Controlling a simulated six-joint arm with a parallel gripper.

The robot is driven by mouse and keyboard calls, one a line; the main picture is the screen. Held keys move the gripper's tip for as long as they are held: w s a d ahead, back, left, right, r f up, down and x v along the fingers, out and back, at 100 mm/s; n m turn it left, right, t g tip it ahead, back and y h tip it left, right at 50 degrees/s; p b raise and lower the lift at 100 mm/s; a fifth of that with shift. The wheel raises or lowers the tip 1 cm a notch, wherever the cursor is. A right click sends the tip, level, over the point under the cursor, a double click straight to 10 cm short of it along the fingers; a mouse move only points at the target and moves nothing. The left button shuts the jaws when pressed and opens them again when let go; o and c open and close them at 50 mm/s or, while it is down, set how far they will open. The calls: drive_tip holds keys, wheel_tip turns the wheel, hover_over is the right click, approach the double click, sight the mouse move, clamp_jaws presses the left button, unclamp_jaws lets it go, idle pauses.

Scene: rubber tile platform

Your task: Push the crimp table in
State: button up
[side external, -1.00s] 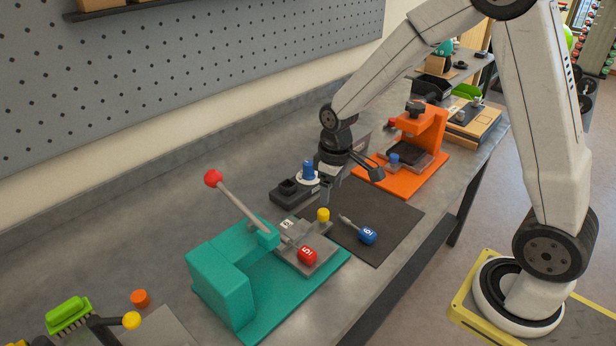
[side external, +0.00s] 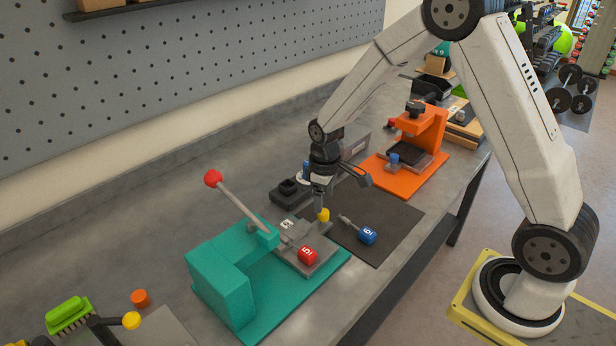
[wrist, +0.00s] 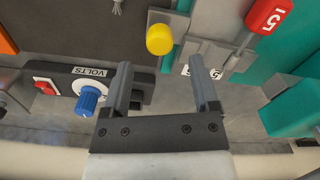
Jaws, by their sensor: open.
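The teal crimp press (side external: 222,280) stands on a teal base, with a long lever ending in a red ball. Its grey crimp table (side external: 318,262) sticks out from under the press head and has a yellow knob (side external: 323,215) at its outer end. In the wrist view the yellow knob (wrist: 160,39) lies beyond the fingertips, near the middle between them, and the grey table (wrist: 205,55) is right of it. My gripper (wrist: 161,66) is open and empty. In the side view my gripper (side external: 322,198) points down just above or behind the knob; contact cannot be told.
A red handle marked 5 (side external: 307,257) lies at the table. A black volts box (wrist: 68,84) with a blue dial is close left of my fingers. An orange press (side external: 425,135) stands farther back.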

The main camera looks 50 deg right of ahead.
sight(306, 233)
drive_tip(key=shift+f, duration=2.15)
clamp_jaws()
